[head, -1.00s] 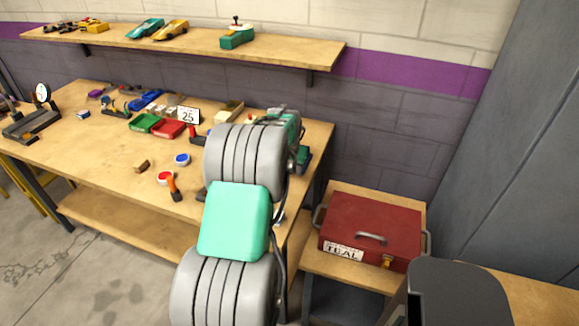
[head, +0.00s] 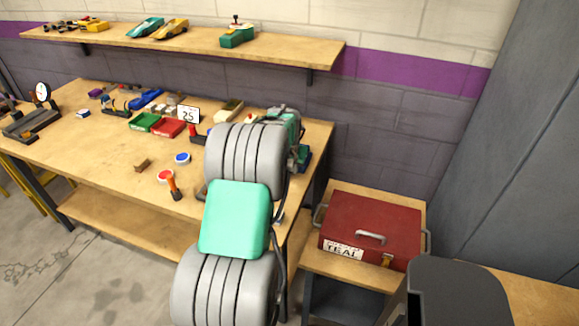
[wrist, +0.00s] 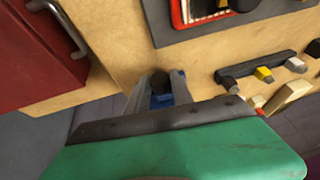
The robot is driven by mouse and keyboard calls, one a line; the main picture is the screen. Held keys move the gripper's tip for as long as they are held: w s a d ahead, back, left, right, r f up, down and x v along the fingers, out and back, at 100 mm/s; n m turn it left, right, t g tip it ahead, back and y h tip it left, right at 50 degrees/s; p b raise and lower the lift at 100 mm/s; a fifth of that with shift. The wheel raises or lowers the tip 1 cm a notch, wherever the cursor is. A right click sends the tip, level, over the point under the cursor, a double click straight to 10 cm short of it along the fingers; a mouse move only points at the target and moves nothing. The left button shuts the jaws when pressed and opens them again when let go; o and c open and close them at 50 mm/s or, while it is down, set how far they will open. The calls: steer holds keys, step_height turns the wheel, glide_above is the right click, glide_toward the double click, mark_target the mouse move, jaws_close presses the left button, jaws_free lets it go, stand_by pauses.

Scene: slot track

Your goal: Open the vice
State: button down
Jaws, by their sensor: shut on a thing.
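In the wrist view my gripper (wrist: 162,88) has its two grey fingers close together around a dark round knob (wrist: 160,79). Blue parts (wrist: 161,101) show between and beside the fingers. These look like pieces of the vice, but most of it is hidden behind my fingers and hand. I cannot tell how far its jaws stand apart. In the head view my arm covers the right end of the workbench (head: 120,155), and the fingertips are hidden. A dark green shape (head: 304,157) shows beside my arm there; I cannot tell what it is.
A red toolbox (head: 370,228) stands on a low wooden stand right of the bench; it also shows in the wrist view (wrist: 38,50). Green (head: 147,122) and red trays (head: 168,128) and a screwdriver (head: 174,188) lie on the bench. A shelf (head: 280,47) hangs above.

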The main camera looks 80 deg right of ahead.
steer(key=shift+w+g, duration=0.15)
steer(key=shift+g, duration=0.25)
steer(key=shift+w+n+g+p, duration=0.3)
steer(key=shift+n+g, duration=0.1)
steer(key=shift+g, duration=0.8)
steer(key=g+p, duration=0.3)
steer(key=shift+w+n, duration=0.2)
steer(key=shift+n, duration=0.1)
steer(key=shift+f+g+p, duration=0.1)
steer(key=shift+g+p, duration=0.25)
steer(key=shift+g, duration=0.15)
steer(key=c, duration=1.1)
jaws_free()
steer(key=shift+s+f+b, duration=0.1)
steer(key=shift+b, duration=0.3)
